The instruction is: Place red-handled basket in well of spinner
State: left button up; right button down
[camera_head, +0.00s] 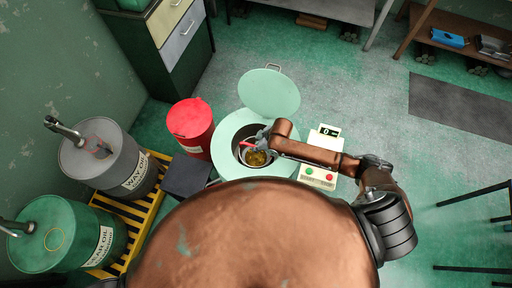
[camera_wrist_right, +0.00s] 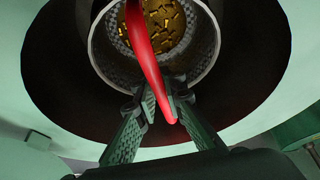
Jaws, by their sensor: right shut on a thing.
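The spinner (camera_head: 228,133) is a pale green drum with its round lid (camera_head: 269,93) swung open at the back. Its dark well shows at the top. The basket (camera_head: 256,158), a mesh cup holding brass-coloured pieces, is at the well's mouth, inside its outline. In the right wrist view the basket (camera_wrist_right: 203,62) has the dark well wall around it; I cannot tell whether it touches the bottom. My right gripper (camera_wrist_right: 160,108) is shut on the red handle (camera_wrist_right: 147,58), which arches over the basket. In the head view the right gripper (camera_head: 262,142) is over the well. My left gripper is not in view.
A control box (camera_head: 318,174) with green and red buttons and a display stands right of the spinner. A red bin (camera_head: 190,122) stands to its left. Oil drums (camera_head: 128,160) stand on a yellow pallet (camera_head: 150,205) further left. The floor at right is mostly clear.

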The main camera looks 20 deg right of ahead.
jog(key=c, duration=2.5)
grip_release()
jog(key=shift+f, duration=0.2)
jog(key=shift+c, duration=0.2)
jog(key=o, duration=0.6)
jog(key=shift+c, duration=0.2)
jog(key=shift+r, duration=0.15)
jog(key=p+v, duration=0.2)
jog(key=v, duration=1)
jog(key=shift+r, duration=0.1)
